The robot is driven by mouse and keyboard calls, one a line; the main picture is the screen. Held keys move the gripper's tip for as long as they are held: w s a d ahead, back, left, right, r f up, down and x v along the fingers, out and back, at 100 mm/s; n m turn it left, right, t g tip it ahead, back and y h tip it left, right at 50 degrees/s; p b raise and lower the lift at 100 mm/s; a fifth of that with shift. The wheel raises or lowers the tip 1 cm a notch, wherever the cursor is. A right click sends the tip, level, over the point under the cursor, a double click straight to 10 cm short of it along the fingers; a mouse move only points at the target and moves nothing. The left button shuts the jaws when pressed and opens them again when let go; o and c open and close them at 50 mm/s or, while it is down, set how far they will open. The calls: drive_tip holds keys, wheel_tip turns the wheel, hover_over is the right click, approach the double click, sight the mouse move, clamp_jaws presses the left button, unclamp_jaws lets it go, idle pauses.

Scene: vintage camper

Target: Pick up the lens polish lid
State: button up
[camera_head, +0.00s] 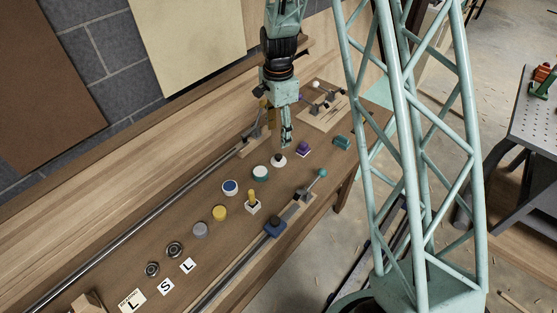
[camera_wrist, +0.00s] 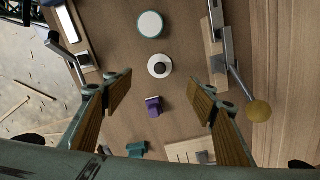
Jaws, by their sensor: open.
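My gripper (camera_head: 286,142) hangs over the workbench, open and empty. In the wrist view, its two wood-toned fingers stand wide apart, and my gripper (camera_wrist: 160,84) has bare bench between the tips. A white round piece with a dark centre (camera_head: 278,161) sits below the fingers; it also shows in the wrist view (camera_wrist: 160,66), just beyond the fingertips. I cannot read labels, so I cannot tell which is the lens polish lid.
A purple block (camera_head: 303,149) and a teal block (camera_head: 342,142) lie right of the white piece. A blue-topped jar (camera_head: 230,188), a yellow jar (camera_head: 220,213) and a grey one (camera_head: 200,230) line the left. A metal rail fixture (camera_head: 275,228) runs along the front.

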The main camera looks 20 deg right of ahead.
sight(279, 156)
drive_tip(key=shift+f+p, duration=0.35)
drive_tip(key=shift+f, duration=3.6)
drive_tip(key=shift+f, duration=0.1)
drive_tip(key=shift+f+p, duration=0.6)
drive_tip(key=shift+f, duration=1.9)
drive_tip(key=c, duration=1.7)
